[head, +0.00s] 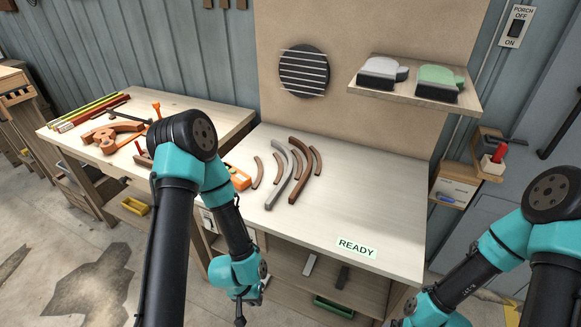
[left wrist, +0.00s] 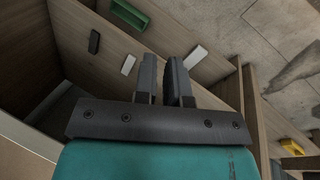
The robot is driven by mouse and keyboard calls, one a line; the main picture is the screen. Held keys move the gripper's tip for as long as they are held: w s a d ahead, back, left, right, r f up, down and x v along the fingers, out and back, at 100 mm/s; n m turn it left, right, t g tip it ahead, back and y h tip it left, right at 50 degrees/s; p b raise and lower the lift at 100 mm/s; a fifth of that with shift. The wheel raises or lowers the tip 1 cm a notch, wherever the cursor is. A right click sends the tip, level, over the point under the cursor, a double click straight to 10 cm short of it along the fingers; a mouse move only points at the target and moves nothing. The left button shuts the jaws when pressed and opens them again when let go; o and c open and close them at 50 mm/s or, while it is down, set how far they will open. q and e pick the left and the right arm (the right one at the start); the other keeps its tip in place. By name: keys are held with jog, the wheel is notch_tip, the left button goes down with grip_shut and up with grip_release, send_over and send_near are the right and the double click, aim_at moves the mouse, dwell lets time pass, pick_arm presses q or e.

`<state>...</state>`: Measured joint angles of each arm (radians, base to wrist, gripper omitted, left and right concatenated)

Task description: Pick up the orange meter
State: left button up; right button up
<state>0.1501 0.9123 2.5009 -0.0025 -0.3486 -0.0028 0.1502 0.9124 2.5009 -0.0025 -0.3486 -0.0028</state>
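The orange meter (head: 238,178) lies on the left part of the light workbench top, beside the curved strips. My left arm passes in front of it and hides part of it. My left gripper (head: 240,312) hangs low in front of the bench, below the top and well apart from the meter. In the left wrist view its two dark fingers (left wrist: 164,76) stand a small gap apart with nothing between them. The meter does not show in that view. My right arm is at the lower right of the head view, and its fingers are not visible.
Several curved strips (head: 294,172) lie right of the meter. The bench top (head: 365,195) is clear further right, with a READY label (head: 357,247) near its front edge. A lower shelf holds a green tray (head: 333,307). Tools lie on the side table (head: 217,112).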

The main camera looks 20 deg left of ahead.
pick_arm(q)
jog(key=o, duration=1.6)
jog(key=shift+c, duration=0.2)
jog(key=shift+w, duration=0.15)
